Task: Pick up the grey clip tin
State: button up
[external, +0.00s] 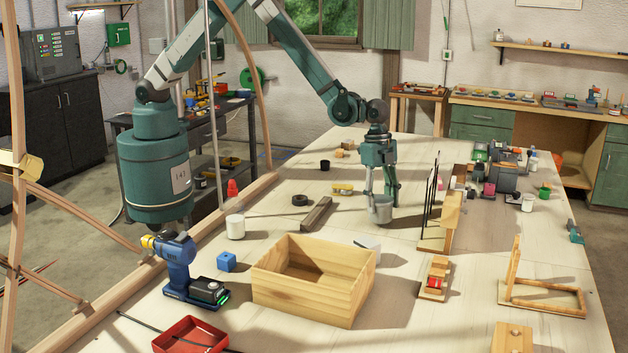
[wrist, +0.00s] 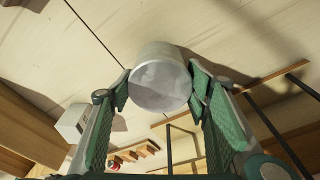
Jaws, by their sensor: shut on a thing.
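The grey clip tin (external: 381,209) is a small round cylinder near the middle of the pale wooden table. My gripper (external: 381,200) points down, with a finger on each side of the tin. In the wrist view the tin (wrist: 160,78) sits between my two green fingertips (wrist: 158,92), and both touch its sides. My gripper is shut on it. The tin's smooth grey end faces the wrist camera. I cannot tell for sure whether its bottom is on the table or slightly above it.
An open wooden box (external: 315,278) stands in front of the tin, with a white block (external: 367,244) behind its right corner. An upright wooden rack with dark rods (external: 440,208) stands close on the right. A dark wooden bar (external: 317,214) lies to the left.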

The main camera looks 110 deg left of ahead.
aim_at(381, 199)
jog(key=shift+r+b, duration=0.65)
jog(key=shift+r, duration=3.3)
